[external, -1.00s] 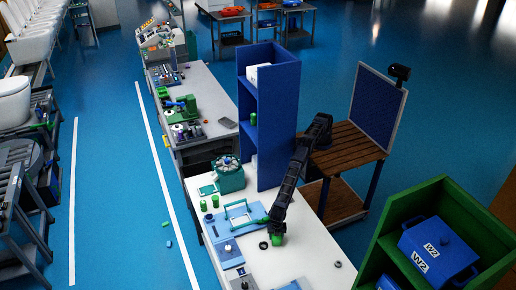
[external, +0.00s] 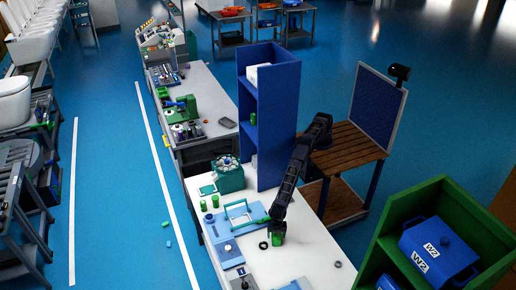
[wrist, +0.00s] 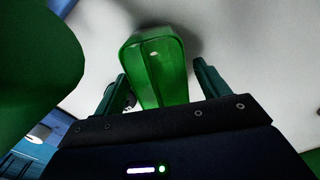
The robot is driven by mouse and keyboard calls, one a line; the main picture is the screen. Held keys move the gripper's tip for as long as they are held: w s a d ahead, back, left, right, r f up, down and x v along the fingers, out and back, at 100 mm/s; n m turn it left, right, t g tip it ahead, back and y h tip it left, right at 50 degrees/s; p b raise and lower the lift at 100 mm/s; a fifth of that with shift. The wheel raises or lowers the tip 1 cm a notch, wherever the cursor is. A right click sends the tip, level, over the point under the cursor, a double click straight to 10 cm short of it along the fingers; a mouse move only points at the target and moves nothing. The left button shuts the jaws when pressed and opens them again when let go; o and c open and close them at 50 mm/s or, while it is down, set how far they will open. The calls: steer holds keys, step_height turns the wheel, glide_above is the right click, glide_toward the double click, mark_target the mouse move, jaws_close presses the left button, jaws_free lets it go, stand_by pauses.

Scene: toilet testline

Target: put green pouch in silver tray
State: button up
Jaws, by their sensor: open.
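A green object (wrist: 155,62), which looks like the green pouch, lies on the white surface between the two fingers of my gripper (wrist: 160,75) in the wrist view. The fingers are spread, one on each side of it. In the external view my gripper (external: 277,232) points down over the front white bench, with green (external: 277,240) at its tip. A grey tray (external: 228,123), possibly the silver tray, lies on the farther bench. A blurred large green shape (wrist: 35,60) fills the left of the wrist view; I cannot tell what it is.
A tall blue shelf (external: 270,110) stands behind. A green shelf (external: 400,220) with blue bins is at the right.

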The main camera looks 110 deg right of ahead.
step_height(320, 180, up, 10)
steer(key=shift+f, duration=0.1)
steer(key=shift+o, duration=0.9)
steer(key=shift+r, duration=0.25)
steer(key=o, duration=0.4)
steer(key=shift+r, duration=0.1)
